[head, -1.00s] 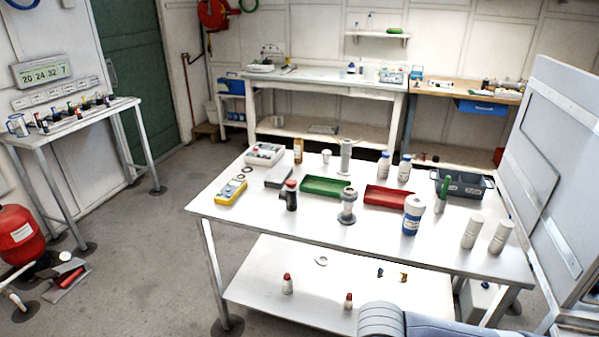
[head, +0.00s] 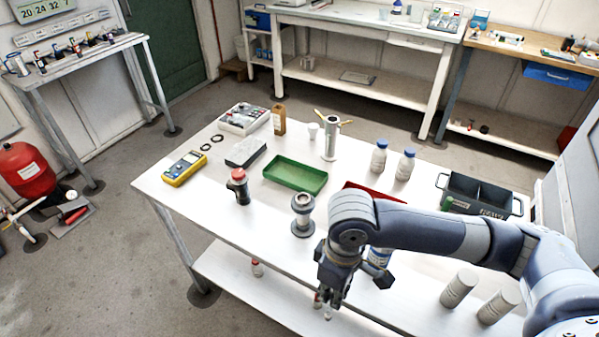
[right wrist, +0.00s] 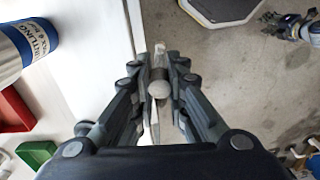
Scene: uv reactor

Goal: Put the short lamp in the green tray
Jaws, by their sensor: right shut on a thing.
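The green tray (head: 296,174) lies empty in the middle of the white table. Its corner also shows in the right wrist view (right wrist: 36,156). My right gripper (head: 330,298) points down at the table's front edge, in front of and to the right of the tray. In the right wrist view my right gripper (right wrist: 158,80) is shut on a small pale, glassy piece with a rounded white end, which looks like the short lamp (right wrist: 158,89). The fingers hide part of it.
A red tray (head: 360,187) sits right of the green one, partly behind my arm. A metal fitting (head: 303,213) and a red-capped dark bottle (head: 239,188) stand in front of the green tray. A tall metal cylinder (head: 331,140) stands behind it. White cylinders (head: 459,287) stand front right.

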